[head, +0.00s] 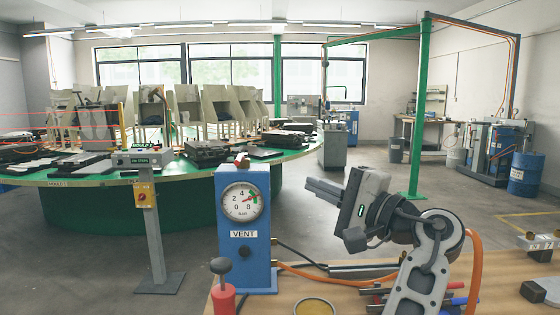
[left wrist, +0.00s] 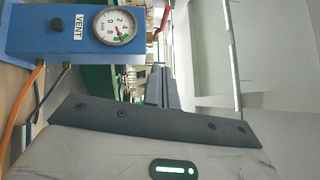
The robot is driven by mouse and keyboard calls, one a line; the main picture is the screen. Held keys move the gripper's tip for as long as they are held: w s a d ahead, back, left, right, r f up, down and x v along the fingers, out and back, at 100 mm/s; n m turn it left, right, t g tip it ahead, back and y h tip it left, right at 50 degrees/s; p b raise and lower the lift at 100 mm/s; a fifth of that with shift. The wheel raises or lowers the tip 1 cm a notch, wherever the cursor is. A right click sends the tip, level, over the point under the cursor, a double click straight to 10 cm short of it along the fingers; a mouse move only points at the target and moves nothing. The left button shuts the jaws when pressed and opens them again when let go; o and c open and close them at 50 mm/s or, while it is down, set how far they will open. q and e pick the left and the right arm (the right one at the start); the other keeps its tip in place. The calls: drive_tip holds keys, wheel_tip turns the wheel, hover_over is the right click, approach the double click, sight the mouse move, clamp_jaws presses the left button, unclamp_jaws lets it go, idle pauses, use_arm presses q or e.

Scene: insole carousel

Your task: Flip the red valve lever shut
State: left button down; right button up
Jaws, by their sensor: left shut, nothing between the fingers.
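The red valve lever (head: 242,161) shows as a small red piece on top of the blue gauge box (head: 232,266). The box stands upright on the wooden bench and has a round dial (head: 242,201), a VENT label and a black knob. My left gripper (head: 326,190) is shut and empty, right of the box and apart from it, with its fingers pointing left. In the left wrist view, turned sideways, a red bar that looks like the lever (left wrist: 165,18) shows beyond the closed fingers (left wrist: 162,88). Its exact angle is hard to tell. My right gripper is not in view.
A round yellow-rimmed tin (head: 314,306), orange and black hoses and coloured-handled tools lie on the wooden bench (head: 285,300). A green carousel table (head: 90,178) stands behind.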

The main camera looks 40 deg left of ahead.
use_arm(q)
drive_tip(key=p, duration=0.2)
approach(240, 159)
drive_tip(key=w+a, duration=0.4)
drive_tip(key=w, duration=0.1)
drive_tip(key=shift+s+a+r+p, duration=0.2)
drive_tip(key=shift+s+a+p, duration=0.3)
drive_tip(key=shift+s+a, duration=1)
